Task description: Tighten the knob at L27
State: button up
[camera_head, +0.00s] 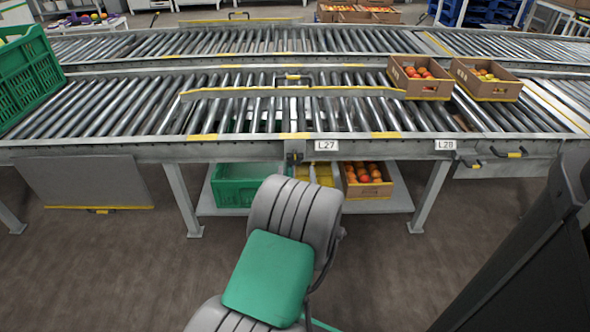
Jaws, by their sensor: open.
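The white L27 label (326,145) is on the front rail of the near roller conveyor (240,143). Just left of the label, a small dark fitting (295,147) sits at the rail; it may be the knob, but it is too small to make out how it is turned. My arm rises from the bottom centre, and its grey upper part ends just below this fitting. My gripper is not visible; the arm may be hiding it.
A green crate (236,194) and a cardboard box of tomatoes (370,190) stand on the shelf (402,200) under the conveyor. Two fruit boxes and a green crate (25,78) sit on the rollers. The L28 label (445,145) is to the right. A grey panel (85,183) hangs at left.

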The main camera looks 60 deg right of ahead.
aim_at(295, 158)
jog(key=x, duration=0.6)
jog(key=shift+w+d, duration=0.15)
jog(key=c, duration=1.4)
jog(key=shift+o, duration=0.2)
